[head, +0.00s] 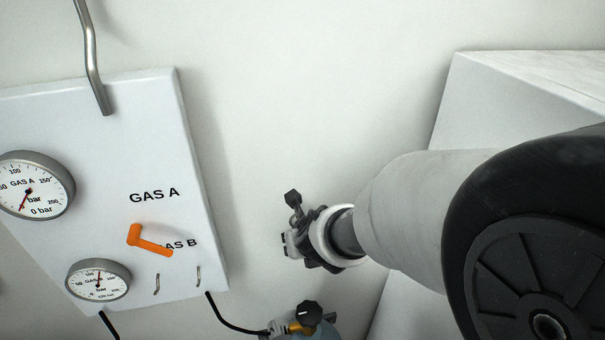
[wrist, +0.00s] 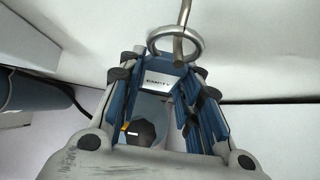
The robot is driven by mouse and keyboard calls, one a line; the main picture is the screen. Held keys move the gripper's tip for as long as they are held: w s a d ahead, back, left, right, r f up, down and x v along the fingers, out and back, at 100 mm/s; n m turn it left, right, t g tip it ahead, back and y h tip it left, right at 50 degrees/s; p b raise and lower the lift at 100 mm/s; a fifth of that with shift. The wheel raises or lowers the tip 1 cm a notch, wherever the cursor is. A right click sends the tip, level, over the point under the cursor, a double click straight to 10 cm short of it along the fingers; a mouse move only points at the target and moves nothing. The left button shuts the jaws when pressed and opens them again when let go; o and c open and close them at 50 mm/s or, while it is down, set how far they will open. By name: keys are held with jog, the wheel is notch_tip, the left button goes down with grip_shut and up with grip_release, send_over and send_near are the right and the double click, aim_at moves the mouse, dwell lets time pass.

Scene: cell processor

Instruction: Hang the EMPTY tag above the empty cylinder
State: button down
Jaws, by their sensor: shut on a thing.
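In the wrist view my gripper (wrist: 160,92) is shut on the EMPTY tag (wrist: 157,79), a pale plate with dark lettering. A metal ring (wrist: 153,42) stands above the tag. A bent metal rod (wrist: 184,14) crosses the ring's opening; I cannot tell whether it is threaded through. In the head view my gripper (head: 291,238) is right of the gas panel, and the tag is not clear there. Two small hooks, left (head: 156,284) and right (head: 198,276), are low on the panel. One cylinder (head: 322,330) shows at the bottom edge, mostly cut off.
The white panel (head: 110,120) carries a GAS A gauge (head: 34,186) with its needle low, a lower gauge (head: 98,279) with its needle up, and an orange lever (head: 148,240). A white box (head: 500,95) stands right.

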jog(key=shift+f, duration=0.25)
jog(key=c, duration=1.1)
grip_release()
jog(key=shift+o, duration=0.2)
jog(key=o, duration=0.5)
jog(key=shift+c, duration=0.2)
jog(key=p+v, duration=0.4)
jog(key=v, duration=0.3)
